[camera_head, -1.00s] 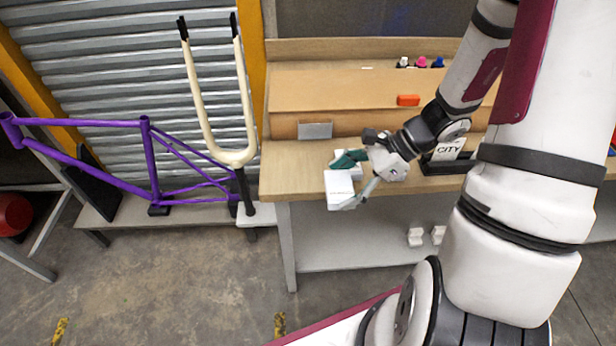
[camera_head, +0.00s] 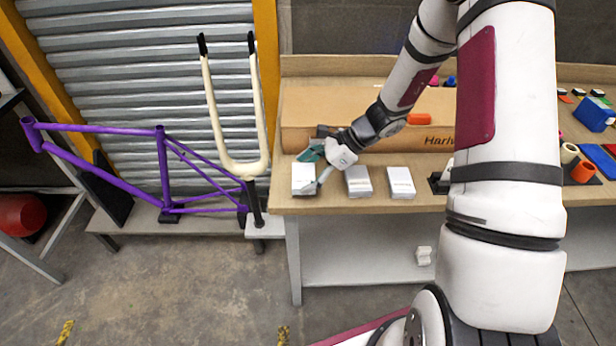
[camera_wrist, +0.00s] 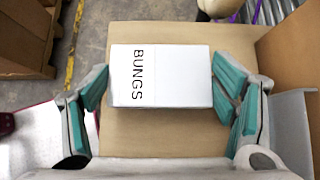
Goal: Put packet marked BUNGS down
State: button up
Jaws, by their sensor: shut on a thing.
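The packet marked BUNGS (camera_wrist: 170,82) is a white box between the teal pads of my gripper (camera_wrist: 163,88) in the wrist view. Its black lettering runs along the left end of its top face. My gripper is shut on it. In the head view the packet (camera_head: 304,177) is over the left end of the wooden bench (camera_head: 430,203), near the front edge, with my gripper (camera_head: 314,171) coming in from the right. I cannot tell whether its underside touches the bench top.
Two white packets, one nearer (camera_head: 357,181) and one farther right (camera_head: 401,183), stand along the bench. A brown carton (camera_head: 300,138) lies behind. A purple bike frame (camera_head: 95,128) and cream fork (camera_head: 240,168) stand left of the bench.

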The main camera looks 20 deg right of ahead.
jog(key=shift+f, duration=0.85)
jog(key=shift+f, duration=0.15)
jog(key=o, duration=1.2)
